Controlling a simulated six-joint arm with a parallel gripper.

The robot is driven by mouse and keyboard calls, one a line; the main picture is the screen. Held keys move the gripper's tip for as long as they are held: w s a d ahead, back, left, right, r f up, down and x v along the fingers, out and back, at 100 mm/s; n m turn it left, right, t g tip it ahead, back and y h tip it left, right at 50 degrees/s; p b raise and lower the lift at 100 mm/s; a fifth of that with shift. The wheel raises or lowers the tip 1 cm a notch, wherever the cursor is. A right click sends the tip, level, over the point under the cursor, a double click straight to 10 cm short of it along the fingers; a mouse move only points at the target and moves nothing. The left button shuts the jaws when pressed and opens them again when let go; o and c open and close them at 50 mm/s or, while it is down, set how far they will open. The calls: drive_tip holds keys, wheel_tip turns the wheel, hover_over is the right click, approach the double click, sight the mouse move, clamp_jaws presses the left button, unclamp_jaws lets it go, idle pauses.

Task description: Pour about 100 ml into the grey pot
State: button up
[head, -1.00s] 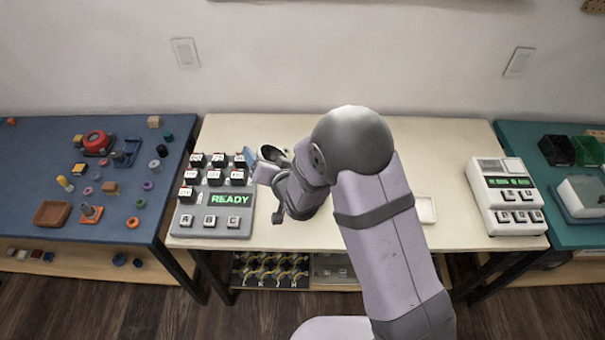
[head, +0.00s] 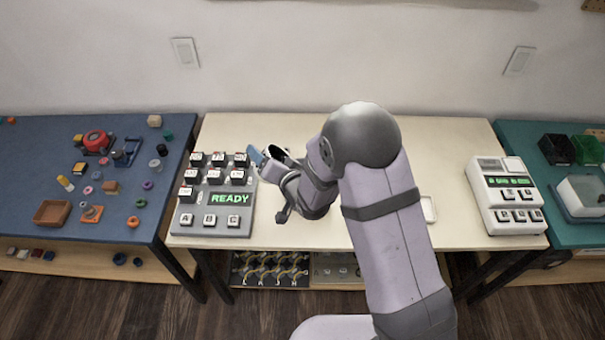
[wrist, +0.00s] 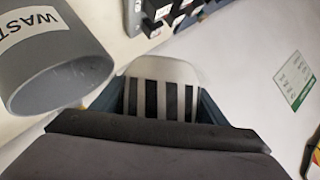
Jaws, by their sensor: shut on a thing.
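The grey pot (wrist: 62,80), a round open vessel with a label whose visible letters read "WAST", stands at the upper left of the wrist view. Its dark mouth (head: 279,153) shows just beyond my gripper in the head view. My gripper (wrist: 157,103) is shut on a pale container (wrist: 165,70) with dark vertical stripes, between bluish fingers. The container is beside the pot in the wrist view; I cannot tell how far apart they are. Its contents and its tilt are not clear. My arm hides part of the bench.
A grey keypad (head: 215,225) with several dark keys and a green "READY" display is close left of my gripper. A white keyed machine (head: 507,197) stands at the right of the pale bench (head: 460,150). The bench is clear between my arm and that machine, apart from a small white tray (head: 429,208).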

drive_tip(key=shift+s+d, duration=0.3)
drive_tip(key=shift+w+d+r+m+y+p, duration=0.2)
drive_tip(key=shift+r+m+y+p, duration=0.25)
drive_tip(key=shift+m, duration=0.25)
idle(0.8)
drive_tip(key=shift+f+m, duration=0.2)
drive_tip(key=shift+m, duration=0.1)
idle(0.4)
drive_tip(key=shift+r, duration=0.1)
drive_tip(key=shift+r, duration=0.25)
drive_tip(key=shift+a+f+n+h+b, duration=0.1)
drive_tip(key=shift+f+n+h+b, duration=0.25)
drive_tip(key=shift+f+n+b, duration=0.4)
drive_tip(key=shift+a+r+n+h+p, duration=0.1)
drive_tip(key=shift+r+n+h+p, duration=0.25)
drive_tip(key=shift+r+n, duration=0.15)
drive_tip(key=shift+n+h, duration=0.25)
drive_tip(key=shift+a+f, duration=0.15)
drive_tip(key=shift+f, duration=0.05)
